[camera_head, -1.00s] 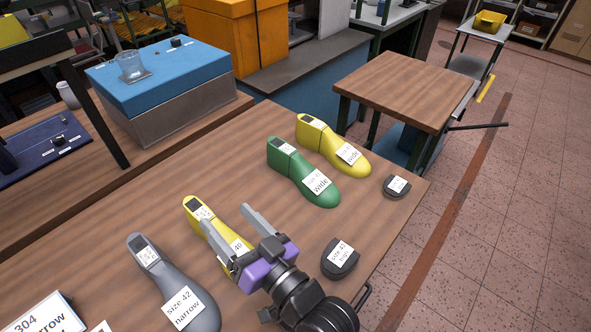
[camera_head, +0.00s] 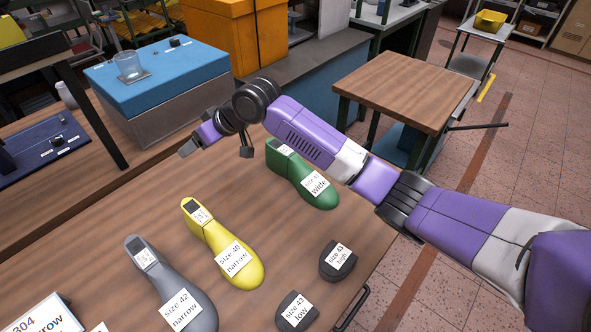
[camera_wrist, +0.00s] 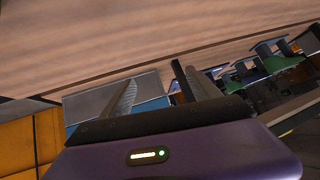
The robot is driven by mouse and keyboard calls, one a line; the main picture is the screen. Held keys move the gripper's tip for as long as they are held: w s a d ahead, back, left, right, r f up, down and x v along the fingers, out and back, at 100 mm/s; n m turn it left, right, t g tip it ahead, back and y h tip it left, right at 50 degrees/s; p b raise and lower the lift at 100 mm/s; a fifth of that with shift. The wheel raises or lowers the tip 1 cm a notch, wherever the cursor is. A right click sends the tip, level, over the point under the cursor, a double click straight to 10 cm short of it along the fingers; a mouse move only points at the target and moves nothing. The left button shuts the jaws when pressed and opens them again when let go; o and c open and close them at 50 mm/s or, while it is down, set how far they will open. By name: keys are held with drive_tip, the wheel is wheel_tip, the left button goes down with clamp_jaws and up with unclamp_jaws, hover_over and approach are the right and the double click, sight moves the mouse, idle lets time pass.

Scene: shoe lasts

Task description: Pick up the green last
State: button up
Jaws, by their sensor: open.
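The green last (camera_head: 300,176) lies on the wooden bench, its white "wide" label toward the toe. My purple gripper (camera_head: 187,149) is left of it in the head view, apart from it and above the bench. The green last cannot be made out in the wrist view.
A yellow narrow last (camera_head: 222,245) and a grey narrow last (camera_head: 172,283) lie on the bench (camera_head: 140,205). Two dark labelled pieces (camera_head: 338,262) (camera_head: 297,312) lie near its right edge. A blue-topped box (camera_head: 160,75) with a glass stands behind.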

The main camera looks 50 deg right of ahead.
drive_tip(key=s+d+f+g+h, duration=0.15)
drive_tip(key=s+d+g, duration=0.25)
drive_tip(key=d, duration=0.6)
drive_tip(key=m+g+h, duration=0.2)
drive_tip(key=g, duration=0.3)
hover_over(290, 153)
drive_tip(key=shift+w+d+r, duration=0.1)
drive_tip(key=shift+w+d, duration=0.1)
drive_tip(key=shift+w, duration=0.1)
drive_tip(key=shift+s+d+f, duration=0.15)
drive_tip(key=shift+s+f, duration=0.05)
drive_tip(key=shift+a+f+p, duration=0.2)
drive_tip(key=shift+f+p, duration=0.4)
drive_tip(key=shift+f, duration=1.25)
drive_tip(key=shift+a+f+p, duration=0.15)
drive_tip(key=shift+f+p, duration=0.4)
drive_tip(key=shift+f, duration=1.25)
drive_tip(key=shift+r, duration=0.1)
clamp_jaws()
